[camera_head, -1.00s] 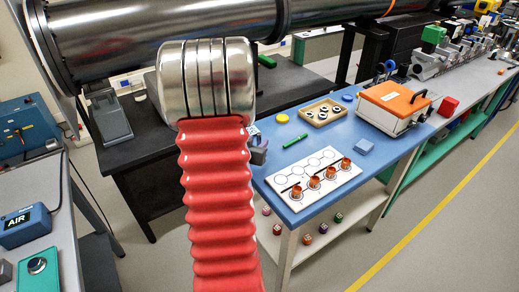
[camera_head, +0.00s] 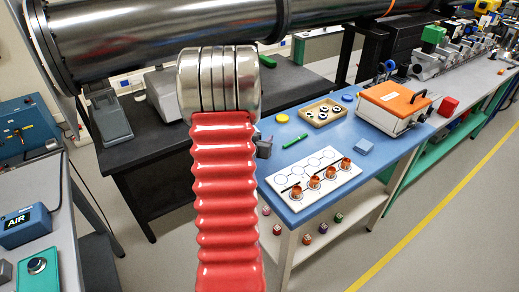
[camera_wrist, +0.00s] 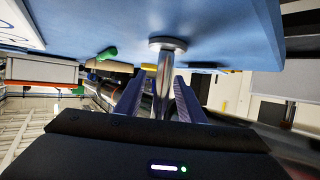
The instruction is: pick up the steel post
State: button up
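The steel post (camera_wrist: 165,82) is a shiny cylinder with a wider round base on the blue table (camera_wrist: 215,25), which lies at the top of the wrist view. The post shows between the two dark ridged fingers of my gripper (camera_wrist: 158,100), which stand apart with a gap on each side. I cannot tell how deep between the fingers it is. In the head view, a dark part of my gripper (camera_head: 264,148) shows at the left side of the blue table. My red arm covers the area beside it, and I cannot make out the post there.
A black bench (camera_head: 150,152) stands to the left.

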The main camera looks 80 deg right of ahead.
jog(key=shift+c, duration=0.5)
grip_shut()
notch_tip(320, 180, up, 10)
dwell(0.8)
dwell(0.4)
